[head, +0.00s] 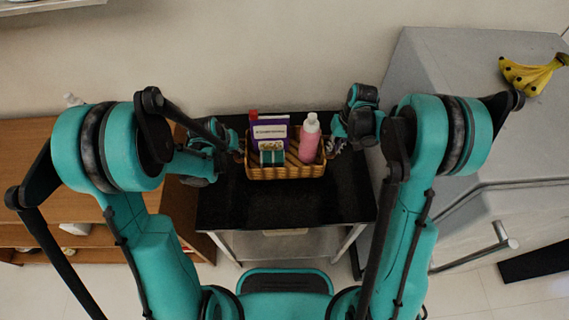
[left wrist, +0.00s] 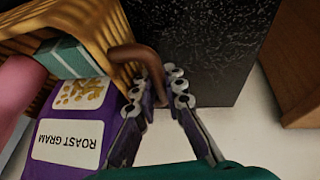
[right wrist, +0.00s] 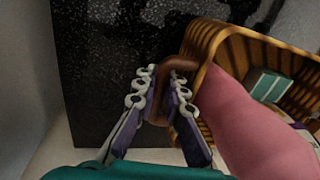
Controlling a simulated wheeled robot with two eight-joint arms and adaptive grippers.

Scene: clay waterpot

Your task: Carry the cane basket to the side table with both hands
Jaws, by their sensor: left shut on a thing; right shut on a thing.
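The cane basket (head: 287,172) is over the black-topped side table (head: 285,211) in the head view, upright and loaded. It holds a purple roast gram box (head: 269,131), a pink bottle with a white cap (head: 309,143) and a small green box. My left gripper (head: 236,151) is at its left end, shut on the brown handle (left wrist: 137,56) in the left wrist view. My right gripper (head: 333,147) is at the right end, shut on the other handle (right wrist: 182,65) in the right wrist view. I cannot tell whether the basket's underside touches the table.
A wooden shelf unit (head: 40,165) stands to the left of the side table. A grey cabinet or fridge (head: 440,85) with bananas (head: 531,75) on top stands close on the right. A wall is behind. The table's front part is bare.

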